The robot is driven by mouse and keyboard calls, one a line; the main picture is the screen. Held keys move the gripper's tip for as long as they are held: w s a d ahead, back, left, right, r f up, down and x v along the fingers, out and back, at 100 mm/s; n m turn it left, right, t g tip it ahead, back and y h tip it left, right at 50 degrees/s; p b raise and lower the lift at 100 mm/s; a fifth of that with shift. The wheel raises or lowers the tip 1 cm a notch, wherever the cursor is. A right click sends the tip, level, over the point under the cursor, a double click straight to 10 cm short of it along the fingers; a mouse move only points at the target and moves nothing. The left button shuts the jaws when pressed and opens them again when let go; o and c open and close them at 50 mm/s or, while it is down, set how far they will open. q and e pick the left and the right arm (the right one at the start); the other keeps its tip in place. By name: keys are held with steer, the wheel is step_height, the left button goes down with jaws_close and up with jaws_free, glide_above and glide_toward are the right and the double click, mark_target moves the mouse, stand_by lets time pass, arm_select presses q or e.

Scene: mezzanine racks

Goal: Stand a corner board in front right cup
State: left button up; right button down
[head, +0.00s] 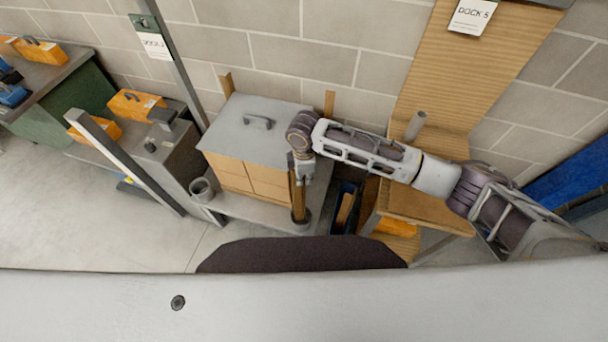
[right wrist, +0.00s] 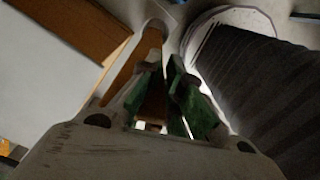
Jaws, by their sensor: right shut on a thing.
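A brown corner board (head: 298,203) is upright in the jaws of my right gripper (head: 301,180), at the front right corner of the pallet. Its lower end meets the front right cup (head: 302,225); from here it looks to be inside the rim, but I cannot tell how deep. In the right wrist view the green-padded fingers (right wrist: 170,95) are closed around the board (right wrist: 146,55), which runs away toward a rounded grey shape. The front left cup (head: 202,188) is grey and looks empty. My left gripper is not in view.
A load of tan boxes (head: 235,178) under a grey lid (head: 258,127) stands beside the gripper. Boards stand behind it at back left (head: 227,84) and back right (head: 329,103). A dark bin (head: 343,208) and wooden shelving (head: 425,205) lie right, below my arm.

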steer(key=shift+f+b, duration=1.05)
steer(key=shift+f, duration=2.05)
steer(key=c, duration=1.5)
jaws_free()
step_height(320, 180, up, 12)
glide_above(304, 187)
steer(key=shift+w, duration=0.3)
steer(key=shift+a, duration=0.1)
